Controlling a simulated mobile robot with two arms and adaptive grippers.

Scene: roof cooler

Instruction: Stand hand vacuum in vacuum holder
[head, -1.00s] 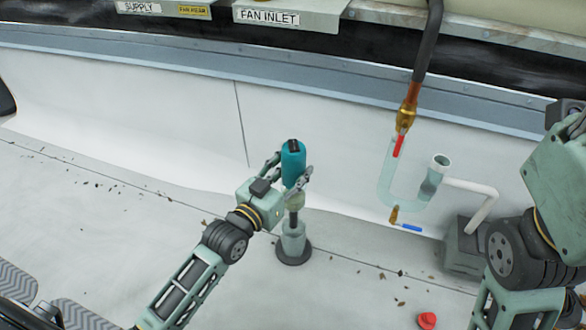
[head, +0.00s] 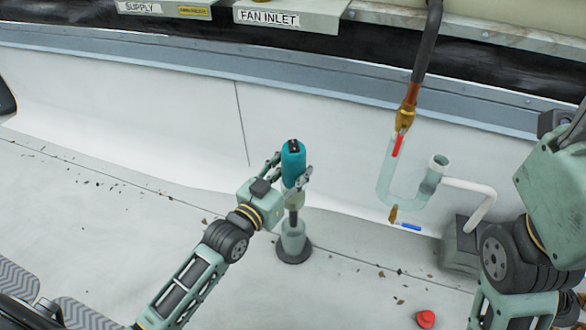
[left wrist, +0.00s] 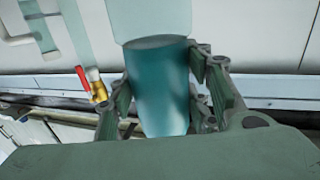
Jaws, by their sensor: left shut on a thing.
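The hand vacuum (head: 293,165) is a teal upright cylinder with a dark top and a clear lower part. My left gripper (head: 290,178) is shut on its teal body, which also fills the middle of the left wrist view (left wrist: 158,85) between the fingers (left wrist: 165,95). The vacuum holder (head: 293,240) is a clear cup on a dark round base on the roof. The vacuum's dark nozzle points down at the cup's mouth; I cannot tell how far it is inside. Of my right side only arm links show at the right edge; its gripper is out of view.
A clear U-shaped pipe (head: 384,187) with a red-handled valve stands to the right, joined by a white pipe (head: 475,186) to a grey box (head: 459,245). A red cap (head: 426,319) lies at the front. Leaves and debris dot the pale roof.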

